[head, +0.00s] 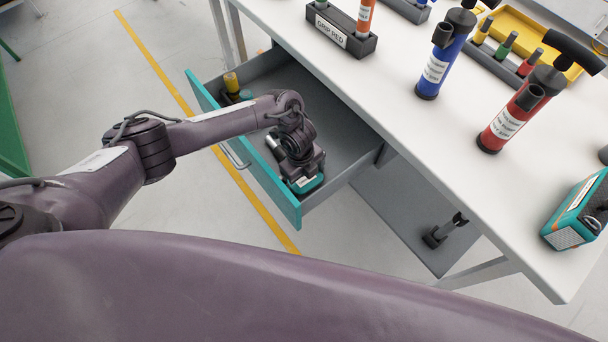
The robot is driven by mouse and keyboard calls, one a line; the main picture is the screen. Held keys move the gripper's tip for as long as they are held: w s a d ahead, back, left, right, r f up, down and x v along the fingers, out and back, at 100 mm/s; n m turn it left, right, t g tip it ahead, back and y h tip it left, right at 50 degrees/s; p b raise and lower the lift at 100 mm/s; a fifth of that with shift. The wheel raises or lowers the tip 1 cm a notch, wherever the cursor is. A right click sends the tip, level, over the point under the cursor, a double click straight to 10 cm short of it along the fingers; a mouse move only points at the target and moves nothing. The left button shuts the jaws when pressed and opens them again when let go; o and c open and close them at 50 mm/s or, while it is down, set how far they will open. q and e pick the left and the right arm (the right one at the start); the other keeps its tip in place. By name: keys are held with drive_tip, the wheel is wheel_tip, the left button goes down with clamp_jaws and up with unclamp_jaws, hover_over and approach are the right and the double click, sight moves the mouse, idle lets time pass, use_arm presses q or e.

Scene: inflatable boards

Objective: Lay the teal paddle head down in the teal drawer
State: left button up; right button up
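The teal drawer (240,157) stands pulled out from under the white workbench, with a teal front and a grey inside. My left gripper (303,172) points down into its near right corner. A small teal piece with a white label (311,186), which looks like the teal paddle head, shows directly under the gripper, inside the drawer by the front panel. The gripper covers most of it, and its fingers are hidden, so I cannot tell whether they grip it or whether it touches the drawer floor. My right gripper is not in view.
A yellow-topped item (231,84) stands at the drawer's far left end; the middle of the drawer is bare. On the workbench (420,130) stand a blue pump (436,68), a red pump (508,122), a teal box (577,218), a labelled rack (340,33) and a yellow tray (520,30).

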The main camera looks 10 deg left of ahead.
use_arm(q)
drive_tip(key=shift+w+a+r+p, duration=0.1)
drive_tip(key=shift+a+r+p, duration=0.05)
drive_tip(key=shift+r, duration=1.8)
drive_tip(key=shift+a+r+p, duration=0.15)
drive_tip(key=shift+r, duration=1.75)
